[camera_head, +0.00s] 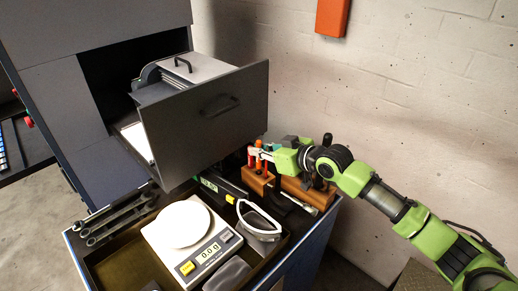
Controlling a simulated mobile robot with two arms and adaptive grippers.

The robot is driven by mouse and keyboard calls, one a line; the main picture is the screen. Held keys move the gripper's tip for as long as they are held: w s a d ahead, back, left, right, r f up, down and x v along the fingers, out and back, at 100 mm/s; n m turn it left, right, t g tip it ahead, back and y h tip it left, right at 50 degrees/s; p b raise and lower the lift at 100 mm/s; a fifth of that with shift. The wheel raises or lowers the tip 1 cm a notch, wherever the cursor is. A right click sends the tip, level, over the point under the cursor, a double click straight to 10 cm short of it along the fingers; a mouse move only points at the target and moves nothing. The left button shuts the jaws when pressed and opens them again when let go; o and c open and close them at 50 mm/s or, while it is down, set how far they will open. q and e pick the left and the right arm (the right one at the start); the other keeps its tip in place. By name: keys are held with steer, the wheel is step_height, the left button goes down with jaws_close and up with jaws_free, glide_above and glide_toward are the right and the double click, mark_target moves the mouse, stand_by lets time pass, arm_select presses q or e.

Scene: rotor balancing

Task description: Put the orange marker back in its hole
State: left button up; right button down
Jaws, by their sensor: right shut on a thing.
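My right gripper (259,153) reaches in from the right, behind the scale, and is shut on an orange marker (258,160). The marker looks upright above a wooden holder block (256,183). Another reddish-orange item stands close beside it. Whether the marker's lower end is in a hole or just above it cannot be told at this size. The holes are too small or hidden to make out. My left gripper is not in view.
A digital scale (192,243) stands in the tray in front, with safety goggles (261,222) to its right. Wrenches (115,218) lie at left. An open grey drawer (210,120) juts out close to the holder. A second wooden block (307,192) stands right.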

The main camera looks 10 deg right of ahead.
mark_target(259, 168)
steer(key=shift+f+b, duration=0.8)
steer(key=shift+f, duration=0.7)
steer(key=c, duration=2)
jaws_free()
steer(key=shift+c, duration=0.2)
steer(key=v, duration=1.2)
steer(key=shift+s+f, duration=0.1)
